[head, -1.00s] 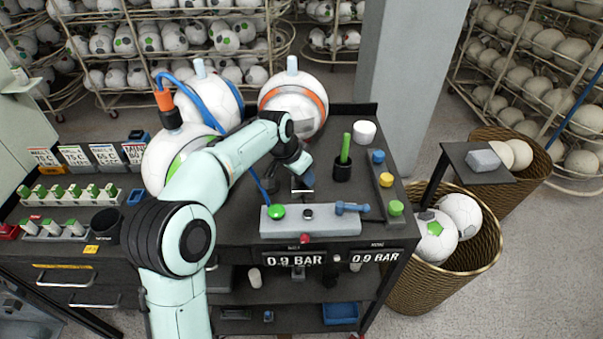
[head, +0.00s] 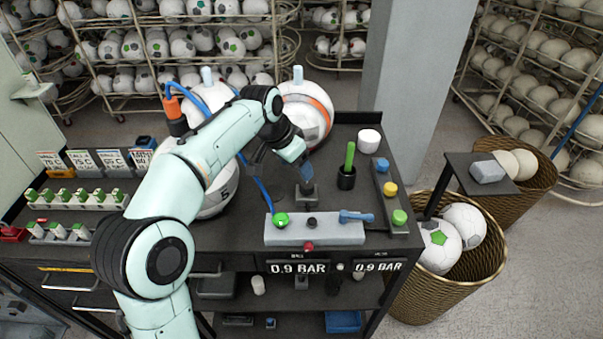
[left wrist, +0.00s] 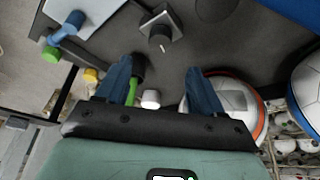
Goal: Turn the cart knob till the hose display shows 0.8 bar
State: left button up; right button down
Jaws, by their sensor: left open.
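A dark knob (head: 306,188) on a small square grey plate stands on the cart top, behind the grey control panel (head: 330,235). It also shows in the left wrist view as a knob (left wrist: 160,36), ahead of the fingertips. My left gripper (head: 284,164) is open and empty, above and behind this knob, apart from it. In the left wrist view the two blue fingers (left wrist: 158,66) are spread. Two displays on the cart front, the left (head: 298,267) and the right (head: 378,266), both read 0.9 BAR; their small labels are hard to read. My right gripper is not in view.
The panel carries a green button (head: 281,220), a black knob (head: 312,222) and a blue lever (head: 355,216); a red knob (head: 308,247) is at its front. Balls stand behind my arm.

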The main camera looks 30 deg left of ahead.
pick_arm(q)
jog(key=v, duration=0.3)
jog(key=shift+s+r, duration=0.15)
jog(key=shift+r, duration=0.15)
dwell(0.3)
